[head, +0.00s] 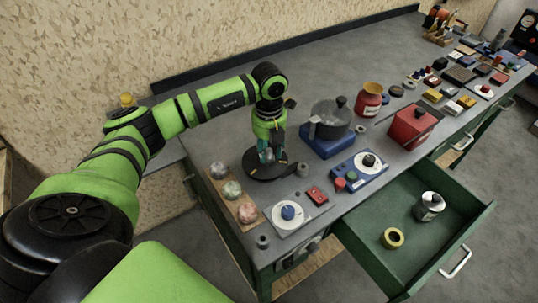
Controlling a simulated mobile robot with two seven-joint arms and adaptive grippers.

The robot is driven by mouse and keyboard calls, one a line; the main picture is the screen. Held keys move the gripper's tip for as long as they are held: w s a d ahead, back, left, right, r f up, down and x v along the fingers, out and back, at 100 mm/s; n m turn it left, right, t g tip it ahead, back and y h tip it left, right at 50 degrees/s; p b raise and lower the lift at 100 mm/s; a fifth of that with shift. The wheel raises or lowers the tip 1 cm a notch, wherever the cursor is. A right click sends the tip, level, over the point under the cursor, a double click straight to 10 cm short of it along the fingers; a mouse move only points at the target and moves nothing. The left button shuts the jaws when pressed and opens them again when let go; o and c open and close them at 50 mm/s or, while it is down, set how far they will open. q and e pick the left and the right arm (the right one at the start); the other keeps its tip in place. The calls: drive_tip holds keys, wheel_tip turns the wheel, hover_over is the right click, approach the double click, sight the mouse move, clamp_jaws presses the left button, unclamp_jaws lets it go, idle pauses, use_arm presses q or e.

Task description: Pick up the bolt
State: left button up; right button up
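I cannot make out the bolt for certain at this size. My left gripper (267,157) points down over a round black plate (262,176) on the grey workbench (222,146). Teal parts and something pale show at its fingertips. I cannot tell whether the fingers are apart or hold anything. A small grey nut-like piece (303,169) stands just right of the black plate, and another dark one (263,242) stands near the bench's front corner. My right gripper is not in view.
A wooden tray with several balls (232,189) lies left of a white dial panel (288,212). A black pot (331,118), red box (411,126) and blue panel (359,172) stand to the right. An open green drawer (400,262) holds a can (429,206) and a yellow ring (392,239).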

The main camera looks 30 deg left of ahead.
use_arm(q)
clamp_jaws()
drive_tip(key=shift+r, duration=0.1)
